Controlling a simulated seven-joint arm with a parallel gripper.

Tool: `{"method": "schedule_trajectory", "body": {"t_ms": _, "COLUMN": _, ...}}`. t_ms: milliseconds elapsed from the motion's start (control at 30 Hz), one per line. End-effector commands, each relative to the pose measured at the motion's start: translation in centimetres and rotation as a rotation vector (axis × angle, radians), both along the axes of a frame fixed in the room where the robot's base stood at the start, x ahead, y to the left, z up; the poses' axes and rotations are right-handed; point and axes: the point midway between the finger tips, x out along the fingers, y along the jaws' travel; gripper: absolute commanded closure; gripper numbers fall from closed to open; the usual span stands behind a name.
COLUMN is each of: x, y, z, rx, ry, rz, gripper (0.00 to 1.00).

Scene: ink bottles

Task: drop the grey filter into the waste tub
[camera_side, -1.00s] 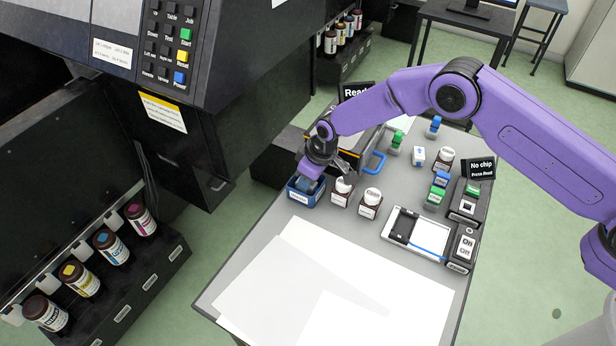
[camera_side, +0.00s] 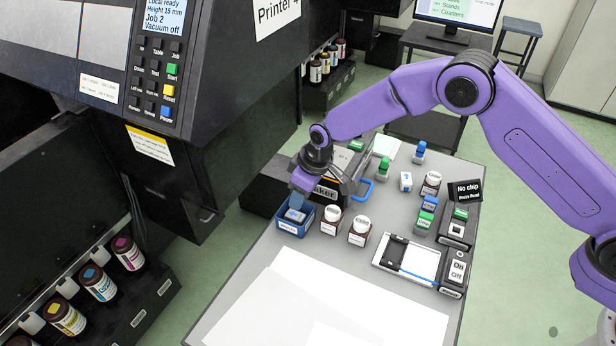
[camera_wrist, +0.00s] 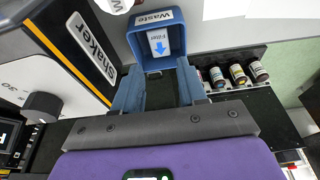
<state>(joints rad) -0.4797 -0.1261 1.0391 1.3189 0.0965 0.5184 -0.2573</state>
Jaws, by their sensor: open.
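The waste tub (camera_side: 283,226) is a small blue open box at the table's left edge, beside the shaker. In the wrist view, the tub (camera_wrist: 178,44) carries a "Waste" label. A pale filter (camera_wrist: 158,43) marked "Filter" with a blue arrow lies inside it; it looks whitish here. The filter also shows in the side view (camera_side: 295,215), partly hidden. My gripper (camera_side: 297,204) is just above the tub, pointing down. In the wrist view, its two blue fingers (camera_wrist: 160,88) are apart with nothing between them.
The shaker (camera_side: 328,190) is close behind. A white piece with a blue arrow (camera_side: 405,181) stands farther back. White sheets (camera_side: 290,300) cover the front table. The black printer (camera_side: 190,160) is at left.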

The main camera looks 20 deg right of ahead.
Motion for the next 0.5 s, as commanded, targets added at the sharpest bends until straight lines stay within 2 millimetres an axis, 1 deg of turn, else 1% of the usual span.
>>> {"method": "schedule_trajectory", "body": {"t_ms": 33, "x": -0.1, "y": -0.2, "z": 1.1, "rx": 0.001, "ry": -0.003, "rz": 0.0, "gripper": 0.59}}
{"method": "schedule_trajectory", "body": {"t_ms": 100, "x": -0.3, "y": -0.4, "z": 2.3, "rx": 0.002, "ry": -0.004, "rz": 0.0, "gripper": 0.59}}
{"method": "schedule_trajectory", "body": {"t_ms": 233, "x": -0.8, "y": -0.8, "z": 4.1, "rx": 0.001, "ry": -0.003, "rz": 0.0, "gripper": 0.59}}
{"method": "schedule_trajectory", "body": {"t_ms": 333, "x": -1.0, "y": -1.0, "z": 5.2, "rx": 0.001, "ry": -0.001, "rz": 0.0, "gripper": 0.59}}
{"method": "schedule_trajectory", "body": {"t_ms": 500, "x": -1.2, "y": -1.2, "z": 6.1, "rx": 0.0, "ry": 0.0, "rz": 0.0, "gripper": 0.59}}
